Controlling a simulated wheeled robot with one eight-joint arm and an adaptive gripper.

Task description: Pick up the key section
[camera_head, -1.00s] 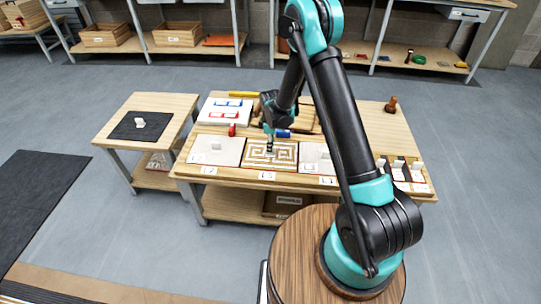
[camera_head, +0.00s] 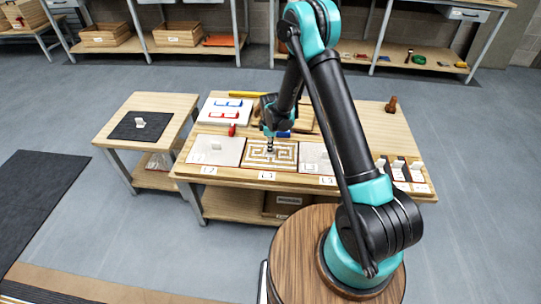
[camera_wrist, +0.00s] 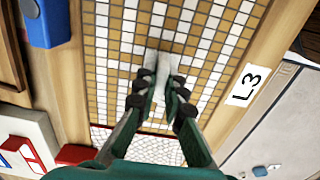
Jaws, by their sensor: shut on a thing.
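The key section (camera_head: 285,157) is a square panel with a white meander on tan tiles. It lies at the middle of the table's front row, and its tiles (camera_wrist: 200,55) fill the middle of the wrist view. A pale upright grip (camera_wrist: 163,62) stands on it. My gripper (camera_wrist: 160,88) is shut on that grip, with a finger on each side. In the head view my gripper (camera_head: 269,146) is over the panel's middle. I cannot tell whether the panel is clear of the table.
Pale panels with grips flank it at left (camera_head: 212,152) and right (camera_head: 314,155). A blue block (camera_wrist: 46,22) and a red piece (camera_head: 232,130) lie behind it. A side table at left holds a dark mat (camera_head: 118,131) with a small pale piece (camera_head: 140,123).

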